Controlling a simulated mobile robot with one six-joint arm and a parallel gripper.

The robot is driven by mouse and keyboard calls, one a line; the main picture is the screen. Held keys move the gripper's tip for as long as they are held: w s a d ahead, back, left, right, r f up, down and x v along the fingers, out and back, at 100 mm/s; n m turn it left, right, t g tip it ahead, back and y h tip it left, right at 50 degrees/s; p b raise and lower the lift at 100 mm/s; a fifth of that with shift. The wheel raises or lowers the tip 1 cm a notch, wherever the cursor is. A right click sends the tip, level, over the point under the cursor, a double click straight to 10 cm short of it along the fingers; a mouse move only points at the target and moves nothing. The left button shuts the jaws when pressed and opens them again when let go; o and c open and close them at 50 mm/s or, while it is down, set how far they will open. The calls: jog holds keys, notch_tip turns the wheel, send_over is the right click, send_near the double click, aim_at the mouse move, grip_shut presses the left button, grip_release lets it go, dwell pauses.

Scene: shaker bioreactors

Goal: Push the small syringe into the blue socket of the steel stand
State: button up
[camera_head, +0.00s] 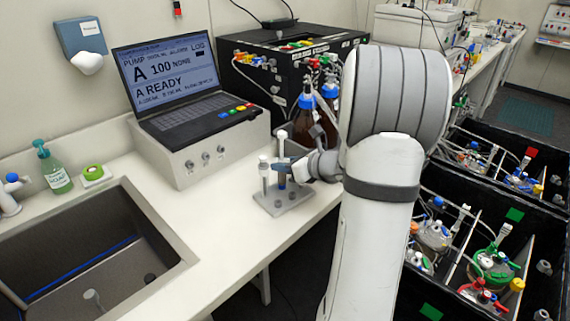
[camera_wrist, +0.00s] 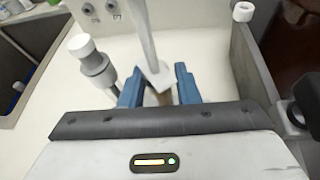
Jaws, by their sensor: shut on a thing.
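The steel stand (camera_head: 298,193) is a small grey plate with holes near the counter's front edge, in the head view. My gripper (camera_head: 281,164) is over it, its blue fingers shut on the small syringe (camera_head: 282,144), which stands roughly upright with its pale top above the fingers. A blue part (camera_head: 282,183) shows just below the fingers; whether the syringe tip is inside it I cannot tell. In the wrist view the small syringe (camera_wrist: 149,40) rises between the fingertips (camera_wrist: 158,88). A second, white-capped syringe (camera_head: 264,170) stands at the left of the stand, also in the wrist view (camera_wrist: 82,46).
A laptop (camera_head: 175,85) on a grey box (camera_head: 205,150) stands behind the stand. Brown bottles with blue caps (camera_head: 305,102) are close behind my gripper. A sink (camera_head: 85,250) lies at left. Black bins of vessels (camera_head: 470,200) are at right. Counter left of the stand is clear.

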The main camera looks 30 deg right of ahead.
jog(key=shift+f+b, duration=0.4)
dwell(0.3)
jog(key=o, duration=1.1)
jog(key=shift+c, duration=0.2)
jog(key=v, duration=0.8)
jog(key=shift+w, duration=0.1)
